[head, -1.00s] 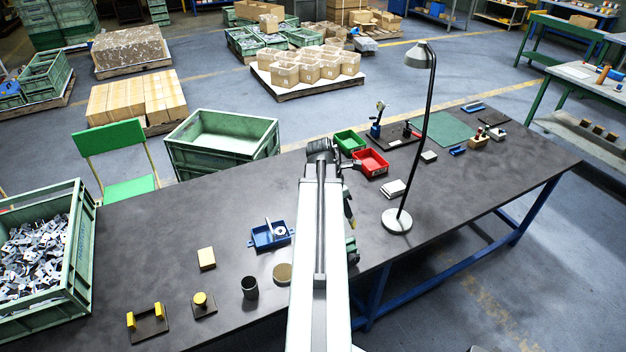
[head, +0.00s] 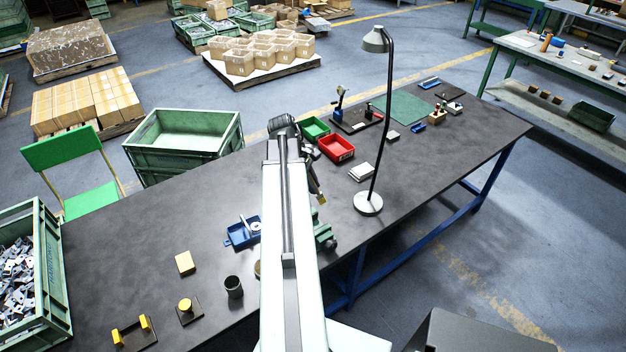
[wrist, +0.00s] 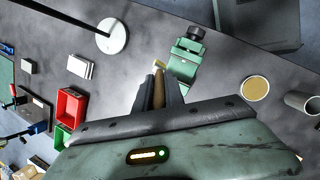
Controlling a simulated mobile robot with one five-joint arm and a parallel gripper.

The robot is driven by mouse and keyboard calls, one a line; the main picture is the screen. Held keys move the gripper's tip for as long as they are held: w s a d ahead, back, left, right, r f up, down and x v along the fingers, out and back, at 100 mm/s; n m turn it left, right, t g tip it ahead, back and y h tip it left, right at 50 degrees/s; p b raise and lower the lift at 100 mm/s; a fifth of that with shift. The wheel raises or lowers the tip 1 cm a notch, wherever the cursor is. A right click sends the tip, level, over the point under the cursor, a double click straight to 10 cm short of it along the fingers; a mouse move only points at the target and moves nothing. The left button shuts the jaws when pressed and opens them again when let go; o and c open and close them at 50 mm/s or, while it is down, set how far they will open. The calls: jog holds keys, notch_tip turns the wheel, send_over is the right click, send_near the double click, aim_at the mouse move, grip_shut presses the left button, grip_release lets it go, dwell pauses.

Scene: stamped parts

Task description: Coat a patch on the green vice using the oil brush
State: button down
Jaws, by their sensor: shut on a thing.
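The green vice (head: 324,236) stands at the table's front edge, partly hidden by my arm in the head view. In the wrist view the vice (wrist: 185,62) is right of my fingertips. My gripper (wrist: 159,88) is shut on the oil brush (wrist: 158,92), whose brown handle is between the dark fingers and whose pale yellowish tip points away from the wrist. In the head view the brush (head: 321,198) hangs tip down, beyond the vice.
A desk lamp (head: 368,203) stands right of the brush. Red (head: 336,148) and green (head: 313,128) bins lie farther back. A blue tray (head: 243,232), a dark cup (head: 233,287) and a wooden block (head: 185,263) are left of my arm. The table between lamp and vice looks clear.

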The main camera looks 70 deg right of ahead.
notch_tip(320, 180, down, 5)
jog(key=b, duration=0.5)
jog(key=shift+s, duration=0.15)
